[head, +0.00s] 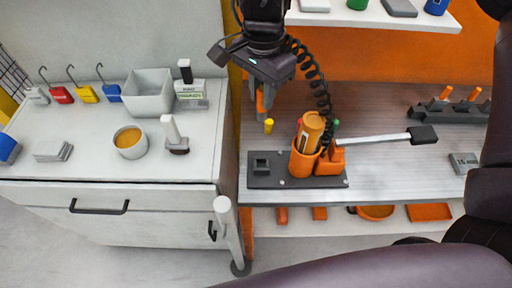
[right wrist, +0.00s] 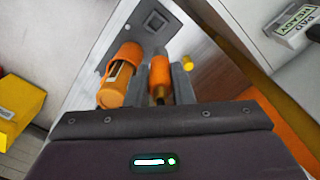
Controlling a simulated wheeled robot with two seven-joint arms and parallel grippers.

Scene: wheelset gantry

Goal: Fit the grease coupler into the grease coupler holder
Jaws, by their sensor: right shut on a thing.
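My right gripper (head: 260,112) hangs above the left end of the bench, shut on the orange grease coupler (head: 261,102). The right wrist view shows the coupler (right wrist: 160,72) between the fingers (right wrist: 163,88), with a brass-coloured end toward the palm. A dark square socket, which looks like the grease coupler holder (head: 262,164), sits on the left part of a grey base plate. It also shows in the right wrist view (right wrist: 156,20). The coupler is above and apart from it. My left gripper is not in view.
An orange cup (head: 303,164) on the plate holds an orange cylinder (head: 312,128). A black coiled hose (head: 318,85) hangs beside it. A small yellow piece (head: 268,126) shows below the gripper. A white cabinet (head: 85,165) stands left.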

